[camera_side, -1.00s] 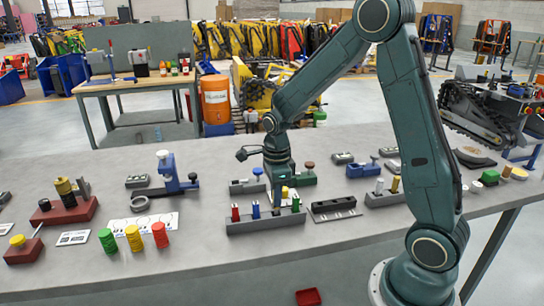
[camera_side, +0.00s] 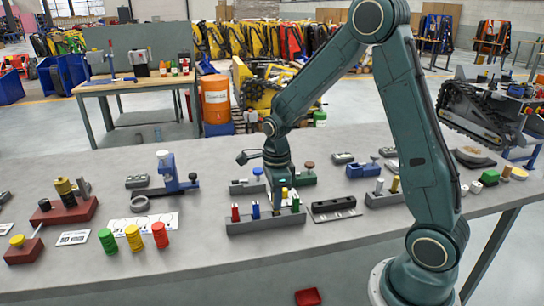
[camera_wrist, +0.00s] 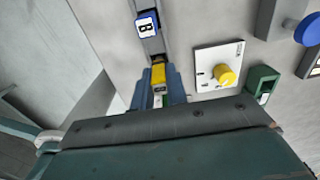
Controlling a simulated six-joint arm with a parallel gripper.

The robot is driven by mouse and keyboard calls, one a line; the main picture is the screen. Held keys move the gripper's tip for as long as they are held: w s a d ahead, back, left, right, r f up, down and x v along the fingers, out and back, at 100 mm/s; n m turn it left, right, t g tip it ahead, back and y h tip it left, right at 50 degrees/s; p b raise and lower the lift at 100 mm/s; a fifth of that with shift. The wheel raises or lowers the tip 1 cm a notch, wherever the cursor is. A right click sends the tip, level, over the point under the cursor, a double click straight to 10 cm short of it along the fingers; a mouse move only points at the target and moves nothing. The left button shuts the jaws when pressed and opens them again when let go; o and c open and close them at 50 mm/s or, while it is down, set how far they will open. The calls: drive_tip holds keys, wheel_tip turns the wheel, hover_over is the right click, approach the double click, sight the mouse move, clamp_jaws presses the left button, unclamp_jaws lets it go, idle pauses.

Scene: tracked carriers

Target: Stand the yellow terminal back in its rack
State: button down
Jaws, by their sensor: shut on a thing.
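The grey rack (camera_side: 240,227) lies on the table below my gripper. A red terminal (camera_side: 235,213) and a blue terminal (camera_side: 255,210) stand upright in it. The yellow terminal (camera_side: 284,193) is at my gripper (camera_side: 279,200), at the rack's right part. In the wrist view, the yellow terminal (camera_wrist: 158,74) sits between the two bluish fingers of my gripper (camera_wrist: 158,90), which is shut on it. The blue terminal, marked B, shows in line ahead of it (camera_wrist: 147,25). The yellow terminal's lower end is hidden, so I cannot tell whether it is seated.
A dark slotted block (camera_side: 334,208) lies just right of the rack. A grey block with upright pegs (camera_side: 383,198) is farther right. Green, yellow and red stacks (camera_side: 134,238) stand at the left. In the wrist view, a white plate with a yellow knob (camera_wrist: 225,74) lies beside the rack.

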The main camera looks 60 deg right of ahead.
drive_tip(key=shift+f, duration=0.8)
idle(0.5)
drive_tip(key=c, duration=0.8)
unclamp_jaws()
drive_tip(key=shift+c, duration=0.2)
drive_tip(key=shift+r, duration=0.15)
drive_tip(key=shift+r, duration=3.35)
